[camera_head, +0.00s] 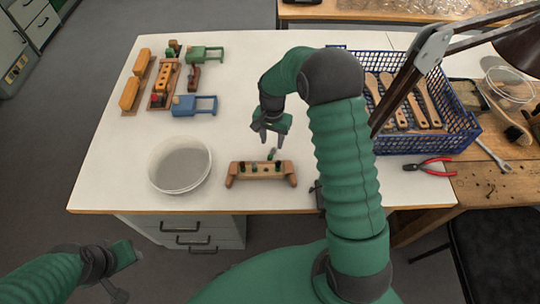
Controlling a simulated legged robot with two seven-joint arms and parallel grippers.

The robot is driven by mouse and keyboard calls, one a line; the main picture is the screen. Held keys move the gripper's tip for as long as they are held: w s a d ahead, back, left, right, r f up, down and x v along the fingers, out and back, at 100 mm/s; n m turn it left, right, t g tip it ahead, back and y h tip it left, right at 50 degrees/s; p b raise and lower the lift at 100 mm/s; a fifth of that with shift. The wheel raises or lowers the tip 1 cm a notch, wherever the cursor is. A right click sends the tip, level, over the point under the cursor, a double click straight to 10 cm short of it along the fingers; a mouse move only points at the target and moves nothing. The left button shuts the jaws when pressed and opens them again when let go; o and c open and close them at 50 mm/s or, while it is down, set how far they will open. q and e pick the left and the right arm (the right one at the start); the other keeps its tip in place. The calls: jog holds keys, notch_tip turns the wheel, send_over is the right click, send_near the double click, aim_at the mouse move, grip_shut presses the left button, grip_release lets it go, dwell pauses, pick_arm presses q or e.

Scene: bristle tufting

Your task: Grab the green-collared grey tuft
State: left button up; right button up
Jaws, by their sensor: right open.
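A small grey tuft with a green collar (273,154) shows at the back edge of a low wooden block (261,176) near the table's front. It is too small to tell whether it stands in the block or just behind it. My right gripper (268,138) is open and empty, fingers pointing down, just above and behind the tuft and apart from it. My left gripper (118,293) is low at the bottom left, off the table; its fingers are too unclear to read.
A white round tub (179,189) stands left of the block. Wooden, green and blue fixtures (195,105) sit at the back left. A blue crate (432,143) with wooden brushes and red pliers (428,163) lie to the right. The white table (110,170) is clear between.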

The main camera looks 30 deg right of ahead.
send_over(270, 155)
notch_tip(270, 155, down, 5)
jog(key=shift+w+d+f, duration=0.1)
jog(key=shift+f, duration=0.05)
jog(key=f, duration=0.3)
jog(key=shift+s+f+p, duration=0.35)
jog(key=shift+p, duration=0.05)
jog(key=shift+f, duration=0.4)
jog(key=shift+w+f, duration=0.15)
jog(key=shift+w, duration=0.05)
jog(key=c, duration=0.4)
pick_arm(q)
jog(key=shift+w+d+r, duration=0.2)
jog(key=shift+w+r, duration=0.05)
jog(key=shift+w, duration=0.3)
pick_arm(e)
grip_shut()
